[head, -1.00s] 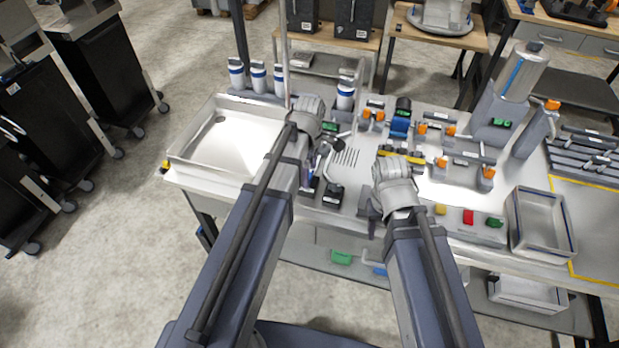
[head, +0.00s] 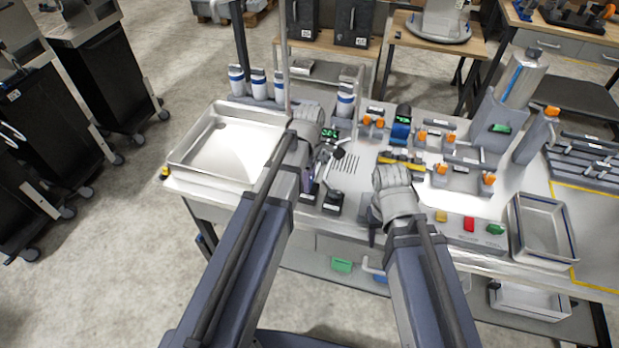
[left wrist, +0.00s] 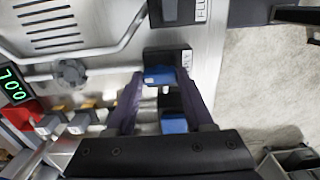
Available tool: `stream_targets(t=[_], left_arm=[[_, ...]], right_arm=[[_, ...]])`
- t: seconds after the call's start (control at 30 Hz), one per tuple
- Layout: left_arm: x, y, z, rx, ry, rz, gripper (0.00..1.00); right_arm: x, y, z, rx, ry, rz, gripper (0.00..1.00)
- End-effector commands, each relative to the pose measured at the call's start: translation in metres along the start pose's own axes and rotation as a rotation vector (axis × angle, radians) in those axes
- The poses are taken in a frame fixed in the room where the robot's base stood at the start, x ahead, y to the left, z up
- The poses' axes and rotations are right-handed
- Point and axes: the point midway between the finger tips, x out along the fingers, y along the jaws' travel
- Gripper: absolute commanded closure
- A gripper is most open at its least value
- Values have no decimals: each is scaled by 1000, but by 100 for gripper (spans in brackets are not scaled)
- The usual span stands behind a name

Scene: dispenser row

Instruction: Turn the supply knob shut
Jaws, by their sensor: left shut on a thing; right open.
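In the left wrist view a blue knob (left wrist: 160,75) sits on a black block with a partly hidden white label ending in "LY". My left gripper (left wrist: 160,88) has a purple finger on each side of the knob and is shut on it. In the head view my left gripper (head: 312,172) is low at the worktop, left of a black block (head: 333,201); the knob is mostly hidden there by the hand. My right gripper (head: 373,226) is open near the front edge, partly hidden by its own wrist.
A second black block (left wrist: 180,10) marked "FLU..." is beside the knob, with metal pipes around. A green-digit display (left wrist: 14,84) is nearby. A steel tray (head: 232,150) stands left; a panel with yellow, red (head: 469,224) and green buttons is right.

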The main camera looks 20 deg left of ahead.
Motion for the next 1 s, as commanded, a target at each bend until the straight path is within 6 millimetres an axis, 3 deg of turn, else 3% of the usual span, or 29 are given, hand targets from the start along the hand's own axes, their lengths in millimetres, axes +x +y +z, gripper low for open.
stream_targets(t=[0.47, 1.0], left_arm=[[0, 0, 0, 91, 0, 0, 100], [0, 0, 0, 572, 0, 0, 100]], right_arm=[[0, 0, 0, 0, 0, 0, 50], [0, 0, 0, 0, 0, 0, 50]])
